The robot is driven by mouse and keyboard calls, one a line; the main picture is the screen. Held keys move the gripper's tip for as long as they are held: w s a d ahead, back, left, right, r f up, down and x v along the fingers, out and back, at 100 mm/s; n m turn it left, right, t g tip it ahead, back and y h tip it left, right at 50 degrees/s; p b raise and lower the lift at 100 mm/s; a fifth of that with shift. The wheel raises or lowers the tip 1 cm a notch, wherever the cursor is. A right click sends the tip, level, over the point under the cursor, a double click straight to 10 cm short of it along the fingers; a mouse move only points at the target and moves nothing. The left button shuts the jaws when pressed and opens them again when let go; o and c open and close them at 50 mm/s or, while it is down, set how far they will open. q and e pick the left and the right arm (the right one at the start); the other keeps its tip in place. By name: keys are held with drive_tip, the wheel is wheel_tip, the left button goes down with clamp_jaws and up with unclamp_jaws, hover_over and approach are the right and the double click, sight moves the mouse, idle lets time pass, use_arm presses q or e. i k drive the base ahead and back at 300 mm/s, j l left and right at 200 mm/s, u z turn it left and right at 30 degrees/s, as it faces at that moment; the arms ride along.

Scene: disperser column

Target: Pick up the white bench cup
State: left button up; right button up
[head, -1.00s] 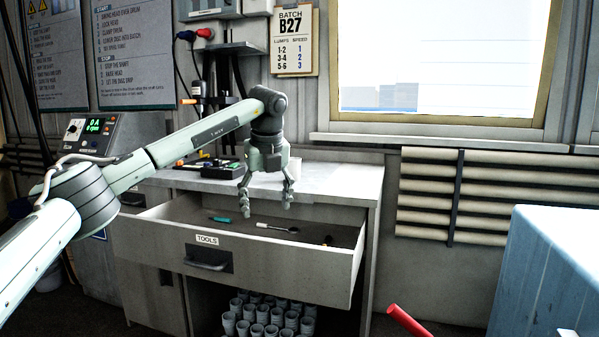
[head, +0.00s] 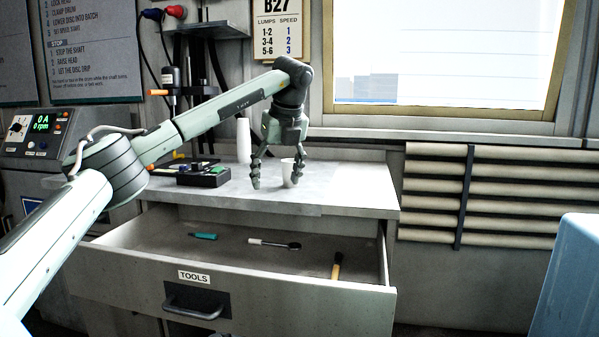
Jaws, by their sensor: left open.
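The white bench cup (head: 287,174) stands upright on the bench top, near the back middle. My left gripper (head: 276,183) is open and points down at the bench. Its fingers hang on either side of the cup in the picture, and the right finger covers part of the cup's right side. The cup appears nearer the right finger, with a gap to the left one. I cannot tell whether a finger touches it. My right gripper is not in view.
A tall white object (head: 243,141) and a black device (head: 196,173) stand on the bench (head: 345,192) left of my gripper. Below, the open TOOLS drawer (head: 270,292) juts forward, holding a few tools. The bench right of the cup is clear.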

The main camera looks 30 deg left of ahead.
sight(287, 163)
drive_tip(key=i+j+z, duration=0.15)
drive_tip(key=j, duration=0.35)
drive_tip(key=i+j+z, duration=0.2)
drive_tip(key=j, duration=0.25)
drive_tip(key=j+z, duration=0.15)
drive_tip(key=j, duration=0.35)
